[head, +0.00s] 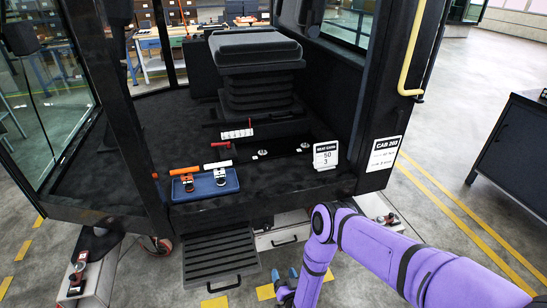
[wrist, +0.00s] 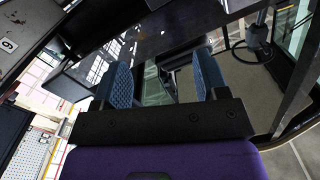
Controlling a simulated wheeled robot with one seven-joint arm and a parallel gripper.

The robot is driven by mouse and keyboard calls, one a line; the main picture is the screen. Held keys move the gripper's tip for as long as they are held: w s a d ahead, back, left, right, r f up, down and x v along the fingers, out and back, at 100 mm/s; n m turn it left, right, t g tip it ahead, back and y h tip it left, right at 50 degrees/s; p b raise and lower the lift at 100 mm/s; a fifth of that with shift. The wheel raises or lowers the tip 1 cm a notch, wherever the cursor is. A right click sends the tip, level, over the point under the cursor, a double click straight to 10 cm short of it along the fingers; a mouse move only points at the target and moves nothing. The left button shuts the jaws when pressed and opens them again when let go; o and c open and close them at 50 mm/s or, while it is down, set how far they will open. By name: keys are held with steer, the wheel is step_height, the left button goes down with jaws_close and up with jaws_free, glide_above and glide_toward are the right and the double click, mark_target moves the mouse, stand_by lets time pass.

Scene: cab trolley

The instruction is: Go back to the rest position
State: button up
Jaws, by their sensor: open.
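My gripper (head: 285,276) hangs low at the bottom of the head view, in front of the cab and to the right of its step. In the wrist view its two blue textured fingers stand wide apart, with nothing held between them (wrist: 163,80). My purple arm reaches in from the lower right of the head view. The black seat (head: 256,50) stands on its bellows inside the cab. A blue tray (head: 225,188) lies on the cab floor near the front edge and holds two tools, one with an orange handle and one with a white handle.
A grey step (head: 222,262) hangs below the cab's door sill. A dark cabinet (head: 512,135) stands at the right. A yellow grab rail (head: 411,50) runs down the right door post. A small sign (head: 326,157) stands on the cab floor. Open floor lies between cab and cabinet.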

steer(key=w+a+r+n+g, duration=0.2)
steer(key=w+r+g, duration=0.1)
steer(key=w+r, duration=1.95)
steer(key=d+r+n+g+h, duration=0.1)
steer(key=d+r, duration=0.3)
steer(key=r, duration=1.1)
steer(key=d+r+g, duration=0.2)
steer(key=d+r, duration=0.2)
steer(key=r, duration=1.1)
steer(key=s+d+r+g+h, duration=0.1)
steer(key=s+d+r, duration=0.5)
steer(key=s+r, duration=0.4)
steer(key=s+d+r+g+h, duration=0.1)
steer(key=s+d+r+h, duration=0.1)
steer(key=s+d+r, duration=0.8)
steer(key=s+d+r+m+g, duration=0.1)
steer(key=s+d+r+g, duration=0.1)
steer(key=s, duration=1.2)
steer(key=s+d+r+m+g+h, duration=0.1)
steer(key=s+d+r, duration=0.1)
steer(key=s, duration=1.2)
steer(key=shift+s+d+r+m+g, duration=0.2)
steer(key=shift+r+m+g, duration=0.15)
steer(key=shift+r, duration=0.55)
